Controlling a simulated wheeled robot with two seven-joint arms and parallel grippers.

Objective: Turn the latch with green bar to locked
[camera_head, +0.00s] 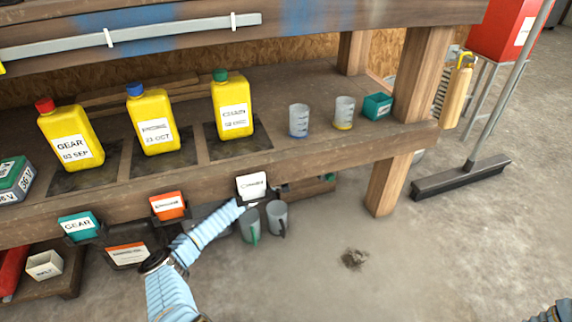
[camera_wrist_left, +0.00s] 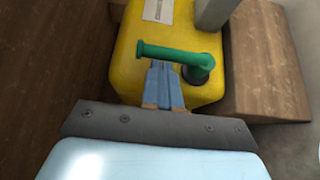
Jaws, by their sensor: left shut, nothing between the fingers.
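The latch's green bar (camera_wrist_left: 175,53) shows in the left wrist view. It runs from a round green pivot on the right to a free end on the left, nearly level in the picture. It sits on a yellow housing (camera_wrist_left: 125,80) with a white label. My left gripper (camera_wrist_left: 164,66) is shut and empty, its blue fingertips right at the bar's near side; I cannot tell whether they touch. In the head view my left arm reaches to the shelf's front edge, and its fingers are hard to make out. I cannot find the latch there. My right gripper is out of view.
A wooden shelf (camera_head: 330,160) holds yellow bottles (camera_head: 155,122), two measuring cups and a teal bin (camera_head: 377,106). Two grey mugs (camera_head: 277,218) are beneath its edge, close to my left arm. A wooden block (camera_wrist_left: 265,75) flanks the housing. Floor at right is mostly clear, beside a broom (camera_head: 460,178).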

